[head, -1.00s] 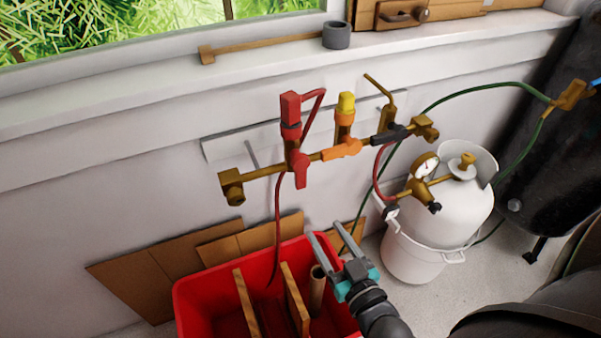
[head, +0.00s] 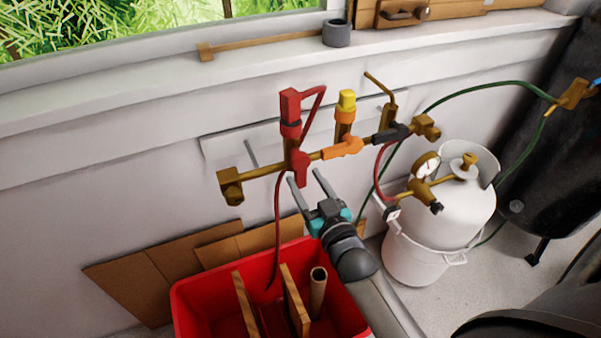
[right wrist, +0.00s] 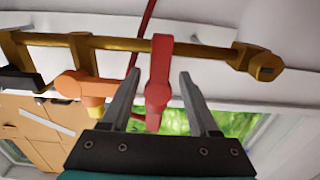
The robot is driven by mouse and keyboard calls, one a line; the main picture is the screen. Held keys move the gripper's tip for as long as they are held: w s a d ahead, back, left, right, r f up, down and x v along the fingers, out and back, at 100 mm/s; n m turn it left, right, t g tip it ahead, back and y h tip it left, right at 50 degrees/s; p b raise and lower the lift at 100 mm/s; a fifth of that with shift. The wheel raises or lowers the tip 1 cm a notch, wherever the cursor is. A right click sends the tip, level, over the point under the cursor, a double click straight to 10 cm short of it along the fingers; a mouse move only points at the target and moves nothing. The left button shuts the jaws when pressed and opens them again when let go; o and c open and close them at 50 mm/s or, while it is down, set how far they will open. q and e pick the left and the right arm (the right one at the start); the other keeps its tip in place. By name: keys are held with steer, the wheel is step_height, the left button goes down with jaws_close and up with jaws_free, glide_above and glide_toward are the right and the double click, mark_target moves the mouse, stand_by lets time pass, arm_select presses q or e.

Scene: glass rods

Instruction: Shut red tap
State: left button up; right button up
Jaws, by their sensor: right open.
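The red tap (head: 300,167) sits on the brass pipe (head: 263,172) on the wall, below a red block and bent red tube. In the right wrist view the red tap handle (right wrist: 159,85) hangs across the pipe, lined up between my fingers. In the right wrist view my gripper's fingers (right wrist: 155,92) stand either side of the handle's far end, and contact cannot be told. My left gripper is not in view.
The orange tap (head: 343,148) and black tap (head: 390,133) are to the right on the same pipe. A red crate (head: 190,310) with wooden pieces stands below. A white gas cylinder (head: 455,205) with a gauge (head: 427,166) stands at right.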

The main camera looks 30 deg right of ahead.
mark_target(302, 175)
steer(key=shift+w+d, duration=0.1)
steer(key=shift+w, duration=1.7)
jaws_close()
